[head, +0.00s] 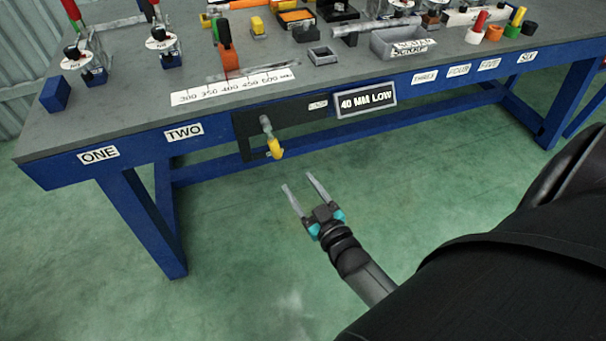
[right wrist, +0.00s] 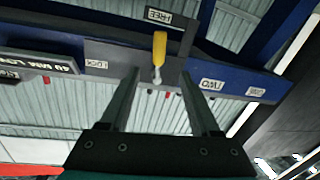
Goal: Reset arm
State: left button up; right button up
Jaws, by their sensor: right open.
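My right gripper (head: 305,193) is open and empty, in front of the blue workbench and lower than its top. Its two long fingers point toward the bench front, and they also show in the right wrist view (right wrist: 163,103). A lever with a yellow grip (head: 275,148) hangs from a dark plate on the bench front. In the right wrist view the yellow grip (right wrist: 159,48) appears between the two fingers, with space around it; I see no contact. My left gripper is not in view.
The bench top (head: 130,112) carries a ruler strip (head: 235,85), a grey bin (head: 398,44), a blue block (head: 55,94) and several fixtures. A "40 MM LOW" sign (head: 366,99) is on the front edge. A blue leg (head: 150,230) stands left. Green floor around the gripper is clear.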

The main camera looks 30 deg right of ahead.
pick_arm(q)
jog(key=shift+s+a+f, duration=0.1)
pick_arm(e)
jog(key=shift+s, duration=0.3)
jog(key=s+a+f+g+y+p, duration=0.15)
jog(key=s+f+g, duration=0.3)
jog(key=f, duration=0.45)
jog(key=s+a+f+g+p, duration=0.1)
jog(key=s+a+f+g, duration=0.1)
jog(key=s+f+g, duration=0.5)
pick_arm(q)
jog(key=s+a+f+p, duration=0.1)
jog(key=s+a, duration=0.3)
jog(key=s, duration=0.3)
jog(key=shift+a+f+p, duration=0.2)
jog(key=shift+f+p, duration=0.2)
pick_arm(e)
jog(key=s+d+f+g, duration=0.1)
jog(key=s+f+g, duration=0.1)
jog(key=s+f, duration=0.3)
jog(key=s+d+f+n+g, duration=0.1)
jog(key=s+f, duration=0.4)
jog(key=s, duration=0.7)
jog(key=shift+s+f+n+g, duration=0.2)
jog(key=shift+f+n+g, duration=0.1)
jog(key=shift+g, duration=0.25)
jog(key=shift+h, duration=0.25)
